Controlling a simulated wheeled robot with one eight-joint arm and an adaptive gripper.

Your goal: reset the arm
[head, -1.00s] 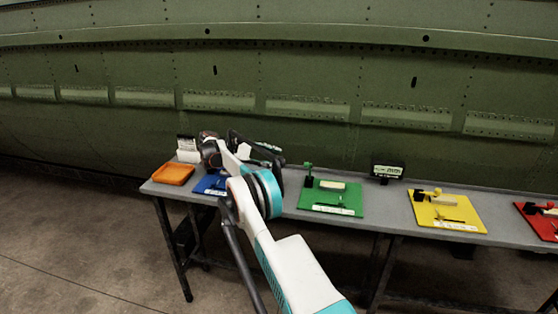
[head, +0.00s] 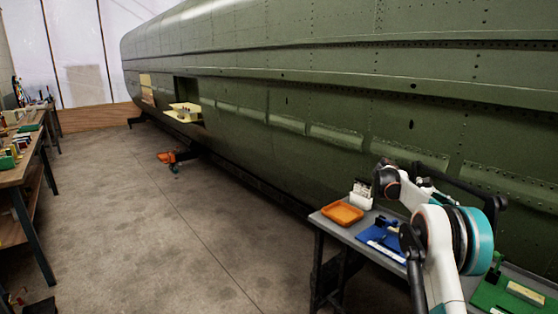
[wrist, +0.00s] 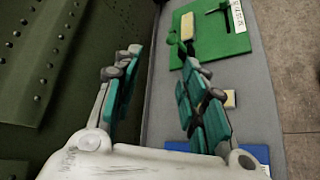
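My gripper (wrist: 163,68) is open, its two teal-padded fingers spread apart with nothing between them in the wrist view. It is over the grey table (wrist: 163,105), close to the green fuselage wall. My arm (head: 438,245) is bent at the lower right of the head view, above the table. The gripper's fingers cannot be made out clearly there.
A green board (wrist: 212,42) with a pale block lies on the table. A blue board (head: 382,240), an orange tray (head: 342,214) and a white holder (head: 361,194) are at its left end. The fuselage (head: 300,105) stands behind. Open floor (head: 170,240) lies left, before a workbench (head: 22,172).

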